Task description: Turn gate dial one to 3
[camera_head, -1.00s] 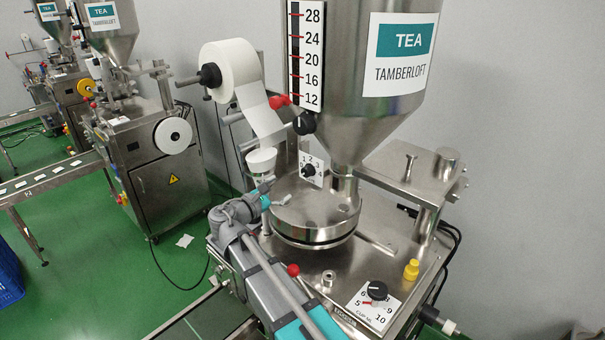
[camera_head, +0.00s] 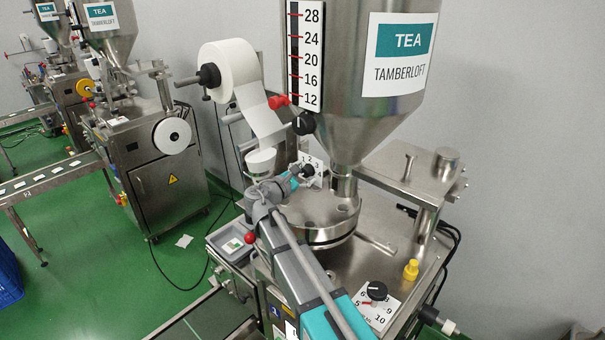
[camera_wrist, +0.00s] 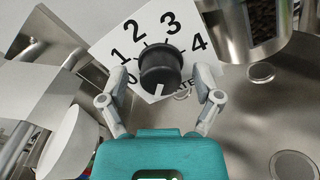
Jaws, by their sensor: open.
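The gate dial (camera_wrist: 160,68) is a black round knob on a tilted white plate (camera_wrist: 195,25) marked 0, 1, 2, 3, 4. A white line on the knob points down toward the picture's bottom, away from the 3. In the head view the dial's knob (camera_head: 308,170) is beside the hopper's outlet, partly covered by my gripper (camera_head: 292,177). In the wrist view my gripper (camera_wrist: 161,78) is open, with one finger on each side of the knob. Gaps show beside the knob; contact is not visible.
The steel hopper (camera_head: 368,130) rises right of the dial, above a round turntable (camera_head: 325,212).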

